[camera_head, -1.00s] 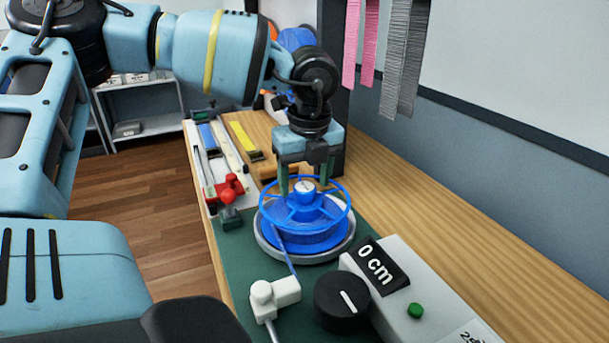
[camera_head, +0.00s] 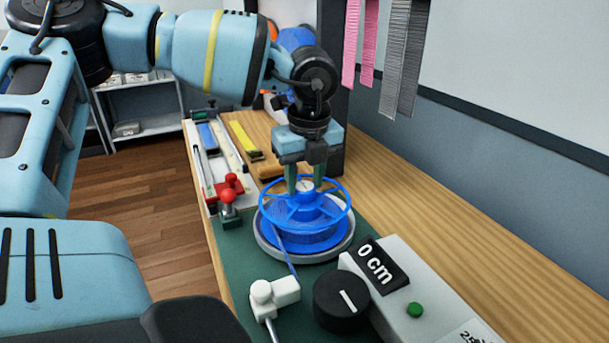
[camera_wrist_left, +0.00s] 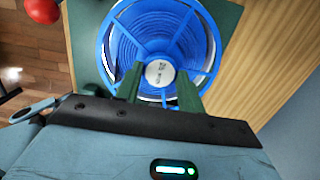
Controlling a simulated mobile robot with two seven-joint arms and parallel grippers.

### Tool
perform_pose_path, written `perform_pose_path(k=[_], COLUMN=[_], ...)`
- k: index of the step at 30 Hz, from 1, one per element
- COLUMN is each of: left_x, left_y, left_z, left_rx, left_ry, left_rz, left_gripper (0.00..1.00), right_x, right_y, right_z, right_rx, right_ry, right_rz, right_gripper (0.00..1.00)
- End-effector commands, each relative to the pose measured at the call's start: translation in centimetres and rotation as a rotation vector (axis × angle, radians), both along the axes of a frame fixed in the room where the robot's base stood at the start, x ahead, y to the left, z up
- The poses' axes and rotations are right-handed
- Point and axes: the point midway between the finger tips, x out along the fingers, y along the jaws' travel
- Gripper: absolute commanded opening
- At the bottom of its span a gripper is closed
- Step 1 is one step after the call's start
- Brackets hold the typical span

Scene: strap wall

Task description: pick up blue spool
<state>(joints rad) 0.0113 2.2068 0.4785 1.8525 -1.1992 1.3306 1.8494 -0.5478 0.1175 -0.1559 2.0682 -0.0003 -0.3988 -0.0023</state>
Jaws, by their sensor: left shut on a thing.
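The blue spool (camera_head: 304,222) sits upright on a round grey base on the green mat. Its spoked top rim and pale round hub top show in the head view. It also shows in the left wrist view (camera_wrist_left: 135,45), with the labelled hub between my fingers. My left gripper (camera_head: 305,187) points down from above and is shut on the spool's hub. It also shows in the left wrist view (camera_wrist_left: 158,82). A blue strap runs from the spool toward a white fitting (camera_head: 275,296). My right gripper is not in view.
A grey box with a "0 cm" display (camera_head: 376,265), black knob (camera_head: 341,302) and green button (camera_head: 415,310) stands in front. A red-handled clamp (camera_head: 229,190) is left of the spool. Pink and grey straps (camera_head: 400,55) hang behind. The wooden bench (camera_head: 430,230) is clear on the right.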

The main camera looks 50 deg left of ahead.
Motion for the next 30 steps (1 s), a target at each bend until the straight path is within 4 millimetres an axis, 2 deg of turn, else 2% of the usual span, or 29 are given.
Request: perform_pose_path(k=[5, 8, 21, 25, 30], left_x=[0.1, 0.1, 0.1, 0.1, 0.0], left_y=[0.0, 0.0, 0.0, 0.0, 0.0], left_z=[0.4, 1.4, 8.7, 9.7, 10.1], left_rx=[0.001, 0.001, 0.003, 0.000, 0.000], left_ry=[-0.003, -0.007, -0.005, -0.003, -0.002], left_rz=[0.000, 0.000, 0.001, 0.000, 0.000], left_gripper=[0.00, 0.00, 0.00, 0.00, 0.00], right_x=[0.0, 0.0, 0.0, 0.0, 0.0], right_y=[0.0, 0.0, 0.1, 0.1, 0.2], right_z=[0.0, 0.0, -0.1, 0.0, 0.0], right_rx=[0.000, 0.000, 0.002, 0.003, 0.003], right_ry=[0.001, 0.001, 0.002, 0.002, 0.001], right_rz=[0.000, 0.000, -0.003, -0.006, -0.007], right_gripper=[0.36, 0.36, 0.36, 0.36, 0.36])
